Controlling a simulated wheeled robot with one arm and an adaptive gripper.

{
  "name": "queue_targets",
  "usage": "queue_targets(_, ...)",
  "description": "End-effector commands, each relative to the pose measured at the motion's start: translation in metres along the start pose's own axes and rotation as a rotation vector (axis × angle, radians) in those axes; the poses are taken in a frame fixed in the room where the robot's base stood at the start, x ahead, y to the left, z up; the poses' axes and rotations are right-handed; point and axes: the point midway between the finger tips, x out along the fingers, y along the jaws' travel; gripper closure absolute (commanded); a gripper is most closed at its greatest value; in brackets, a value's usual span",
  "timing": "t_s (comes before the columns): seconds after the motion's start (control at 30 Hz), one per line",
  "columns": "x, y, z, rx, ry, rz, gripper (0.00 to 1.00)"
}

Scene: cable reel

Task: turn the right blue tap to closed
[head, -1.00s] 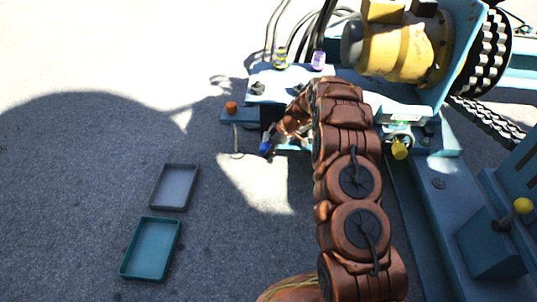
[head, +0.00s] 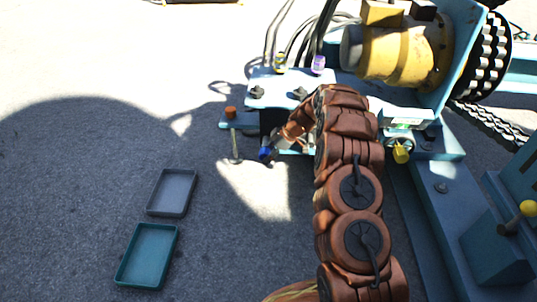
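One blue tap handle (head: 265,154) shows low at the front of the blue machine base, just left of my arm's end. My gripper (head: 279,146) is small and partly hidden beside this handle. It looks very close to the handle, but I cannot tell if they touch. Its fingers are too small to show whether they are open or shut. No second blue tap is clearly in view; my arm covers the area to the right.
An orange knob (head: 231,113) sits on the base's left bracket. A yellow-handled valve (head: 401,153) is right of my arm. Yellow (head: 280,62) and purple (head: 318,64) hose fittings stand behind. A grey tray (head: 172,192) and a teal tray (head: 147,255) lie on open ground.

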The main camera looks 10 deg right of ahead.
Motion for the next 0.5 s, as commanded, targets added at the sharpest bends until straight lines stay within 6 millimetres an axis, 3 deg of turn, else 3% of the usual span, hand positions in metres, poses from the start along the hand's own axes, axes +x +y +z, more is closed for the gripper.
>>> queue_targets(0.27,-0.003,0.000,-0.001,-0.001,0.000,0.001,0.46)
queue_targets(0.5,-0.034,0.001,-0.002,-0.002,0.001,0.005,0.46)
